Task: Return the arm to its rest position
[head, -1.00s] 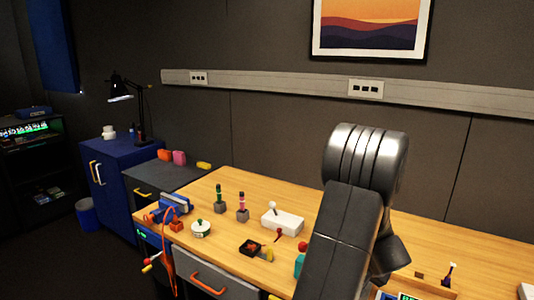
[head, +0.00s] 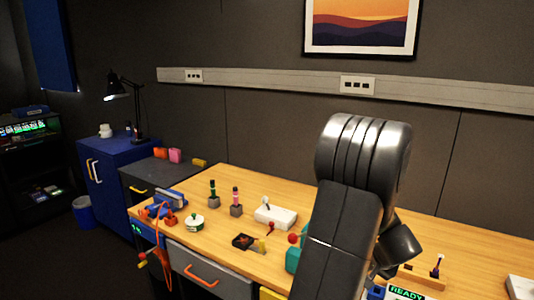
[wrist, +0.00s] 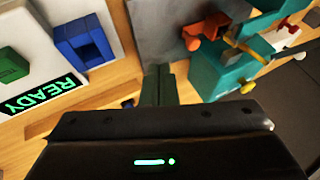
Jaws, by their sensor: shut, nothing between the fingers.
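My arm (head: 340,225) rises in front of the bench in the head view, bent at a large ribbed joint. Its far end points down behind the forearm, so the fingertips are hidden there. In the wrist view my gripper (wrist: 158,85) shows its fingers together, with nothing between them. They are over the wooden bench, beside a white panel (wrist: 28,28) carrying a green READY display (wrist: 45,94), a blue U-shaped part (wrist: 84,42) and a green block (wrist: 12,65). The READY display also shows at the bottom of the head view (head: 407,292).
A teal fixture (wrist: 215,70) with orange and yellow parts stands right of the fingers in the wrist view. The wooden bench (head: 215,187) holds a white joystick box (head: 275,216) and several small devices. A wall rail (head: 270,82) runs behind.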

